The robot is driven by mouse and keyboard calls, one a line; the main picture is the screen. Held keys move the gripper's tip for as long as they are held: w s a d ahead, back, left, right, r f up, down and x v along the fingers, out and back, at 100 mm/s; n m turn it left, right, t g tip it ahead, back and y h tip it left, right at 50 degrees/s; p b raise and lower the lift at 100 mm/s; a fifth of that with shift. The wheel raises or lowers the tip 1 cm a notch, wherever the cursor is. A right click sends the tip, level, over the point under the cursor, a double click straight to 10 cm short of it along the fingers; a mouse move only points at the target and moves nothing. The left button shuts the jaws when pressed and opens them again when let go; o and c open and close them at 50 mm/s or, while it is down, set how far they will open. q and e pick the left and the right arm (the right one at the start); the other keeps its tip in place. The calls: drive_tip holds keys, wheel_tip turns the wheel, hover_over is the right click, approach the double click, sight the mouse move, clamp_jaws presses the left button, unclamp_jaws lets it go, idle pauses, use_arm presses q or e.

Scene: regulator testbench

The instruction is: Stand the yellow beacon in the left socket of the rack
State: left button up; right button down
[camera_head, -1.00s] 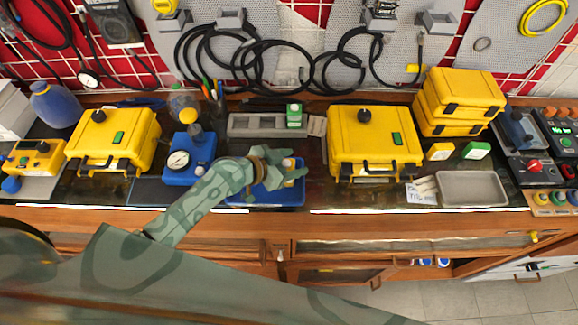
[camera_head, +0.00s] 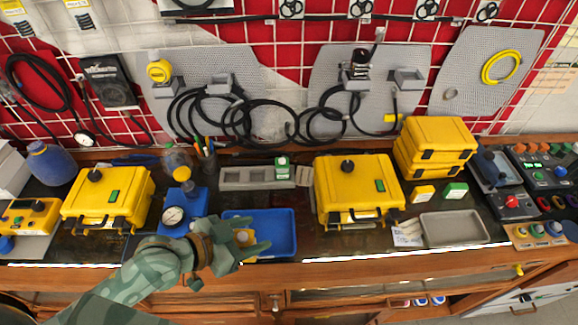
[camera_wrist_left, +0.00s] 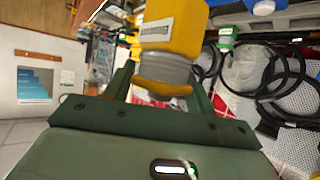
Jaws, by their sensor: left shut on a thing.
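My left gripper (camera_head: 240,245) is shut on the yellow beacon (camera_head: 244,237), in front of and above the left part of the blue tray. Much of the beacon is hidden by the fingers in the head view. In the left wrist view the beacon (camera_wrist_left: 170,32) shows a yellow body with a label and a grey band, between the fingers of my left gripper (camera_wrist_left: 162,88). The grey rack (camera_head: 246,178) stands behind the tray. A green beacon (camera_head: 282,165) stands at its right end; its left socket looks empty. My right gripper is not in view.
The blue tray (camera_head: 283,240) looks empty where visible. A blue regulator with a gauge (camera_head: 175,216) stands left of my gripper. Yellow cases (camera_head: 347,185) flank the area. A grey tray (camera_head: 455,228) lies at right. Pens stand behind, near the rack's left end.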

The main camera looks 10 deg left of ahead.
use_arm(q)
drive_tip(key=f, duration=0.1)
drive_tip(key=s+a+f+n+y, duration=0.1)
drive_tip(key=f+t, duration=0.1)
drive_tip(key=shift+s+a+n+y+b, duration=0.3)
drive_tip(key=shift+s+a+n, duration=0.05)
drive_tip(key=shift+a+n, duration=0.05)
drive_tip(key=w+a+n+y+b, duration=0.1)
drive_tip(key=w+n+t+y+b, duration=0.1)
drive_tip(key=shift+w+a+r+b, duration=0.1)
drive_tip(key=shift+w+a+b, duration=0.15)
drive_tip(key=shift+a+b, duration=0.15)
drive_tip(key=w+a+r+n+y+b, duration=0.1)
drive_tip(key=w+r+n+y+b, duration=0.3)
drive_tip(key=w+r+b, duration=0.3)
drive_tip(key=w+b, duration=0.1)
drive_tip(key=w, duration=0.1)
drive_tip(key=shift+w+a+r+t+b, duration=0.15)
drive_tip(key=shift+w+r+t+b, duration=0.15)
drive_tip(key=shift+w+t, duration=0.1)
